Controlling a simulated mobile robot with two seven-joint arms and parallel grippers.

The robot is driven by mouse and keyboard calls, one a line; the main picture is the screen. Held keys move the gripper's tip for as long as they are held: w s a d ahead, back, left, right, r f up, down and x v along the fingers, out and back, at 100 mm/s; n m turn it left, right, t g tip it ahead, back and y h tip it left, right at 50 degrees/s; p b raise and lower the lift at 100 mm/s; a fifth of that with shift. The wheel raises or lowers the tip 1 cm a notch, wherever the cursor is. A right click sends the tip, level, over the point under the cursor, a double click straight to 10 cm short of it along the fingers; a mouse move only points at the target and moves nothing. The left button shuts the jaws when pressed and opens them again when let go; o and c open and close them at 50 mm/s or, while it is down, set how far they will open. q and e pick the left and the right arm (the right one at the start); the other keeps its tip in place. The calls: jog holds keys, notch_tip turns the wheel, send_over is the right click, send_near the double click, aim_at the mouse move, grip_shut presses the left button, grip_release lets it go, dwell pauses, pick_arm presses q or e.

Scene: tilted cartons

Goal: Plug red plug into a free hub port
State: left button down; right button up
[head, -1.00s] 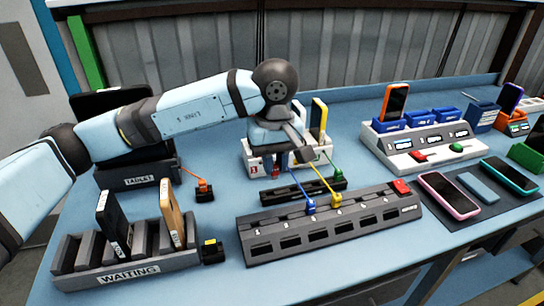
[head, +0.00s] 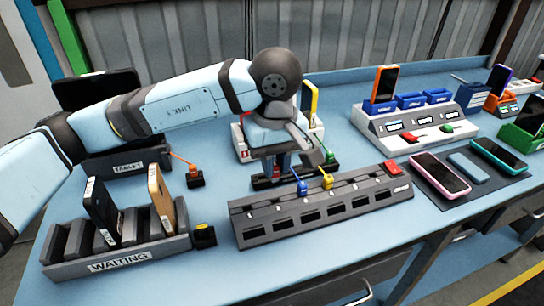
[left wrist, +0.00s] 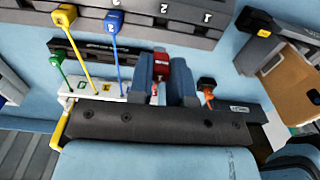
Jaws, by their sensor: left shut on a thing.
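The red plug (left wrist: 163,66) sits between the two blue fingers of my left gripper (left wrist: 162,78) in the left wrist view, gripped. In the head view this gripper (head: 283,165) is over the black strip (head: 262,183), left of the green plug (head: 330,157), and mostly hides the red plug. The grey hub (head: 250,214) lies in front of it, clear of the gripper. My right gripper is out of view.
A white charger box (head: 240,145) stands behind my gripper. An orange plug (head: 195,178) is to its left. The WAITING rack (head: 120,262) holds upright phones at the front left. A white dock (head: 410,122) and a dark mat (head: 452,198) with phones are to the right.

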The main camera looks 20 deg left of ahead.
pick_arm(q)
jog(key=shift+s+d, duration=0.1)
jog(key=shift+s, duration=0.1)
jog(key=shift+b, duration=0.45)
jog(key=shift+f, duration=0.1)
notch_tip(320, 180, down, 3)
jog(key=b, duration=0.2)
jog(key=shift+b, duration=0.35)
jog(key=shift+s+f+b, duration=0.4)
jog(key=shift+s+b, duration=0.1)
jog(key=shift+b, duration=0.35)
jog(key=shift+s+a+f+b, duration=0.15)
jog(key=shift+a+f+b, duration=0.05)
jog(key=shift+f+b, duration=0.3)
jog(key=shift+r, duration=0.2)
